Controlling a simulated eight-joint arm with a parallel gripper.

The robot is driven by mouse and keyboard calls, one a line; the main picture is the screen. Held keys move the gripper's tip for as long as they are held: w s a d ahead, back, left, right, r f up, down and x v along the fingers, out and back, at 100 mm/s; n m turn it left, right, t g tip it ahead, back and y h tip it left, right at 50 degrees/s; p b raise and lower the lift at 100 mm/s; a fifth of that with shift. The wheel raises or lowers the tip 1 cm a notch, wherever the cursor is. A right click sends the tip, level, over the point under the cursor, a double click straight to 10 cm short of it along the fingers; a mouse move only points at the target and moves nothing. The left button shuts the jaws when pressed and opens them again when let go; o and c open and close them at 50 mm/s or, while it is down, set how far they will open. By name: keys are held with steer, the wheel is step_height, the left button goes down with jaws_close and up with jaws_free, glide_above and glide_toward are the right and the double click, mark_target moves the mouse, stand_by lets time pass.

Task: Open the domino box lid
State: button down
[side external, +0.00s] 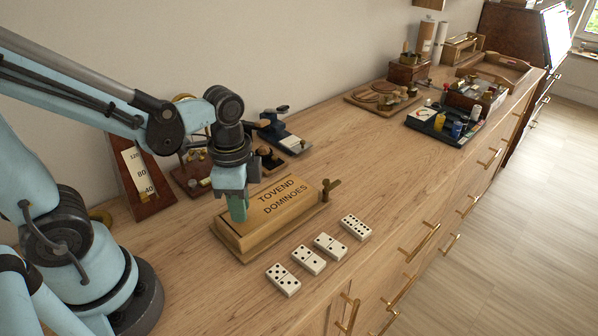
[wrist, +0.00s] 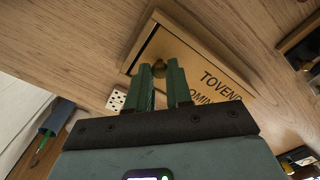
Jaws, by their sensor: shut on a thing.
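The wooden domino box (side external: 243,244) sits on the wooden top, its flat lid (side external: 283,197) marked "TOVEND DOMINOES". The lid lies flat over the box; I cannot tell whether it has shifted. My gripper (side external: 238,214) points down at the box's left end, its green fingers low over the lid. In the wrist view my gripper (wrist: 160,72) has its fingers around a small brown knob (wrist: 157,70) on the lid (wrist: 205,72) and is shut on it. The fingers partly hide the knob, and in the side view they cover it fully.
A row of several white dominoes (side external: 327,246) lies in front of the box. A brass-coloured peg (side external: 331,188) stands at the box's right end. A scale board (side external: 140,172) and dark instruments (side external: 280,138) stand behind. The top right of the box is clear up to a black tray (side external: 440,128).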

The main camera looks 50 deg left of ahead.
mark_target(285, 193)
steer(key=w, duration=1.1)
steer(key=c, duration=1)
jaws_free()
step_height(285, 193, up, 12)
steer(key=shift+r, duration=0.1)
steer(key=shift+s, duration=0.1)
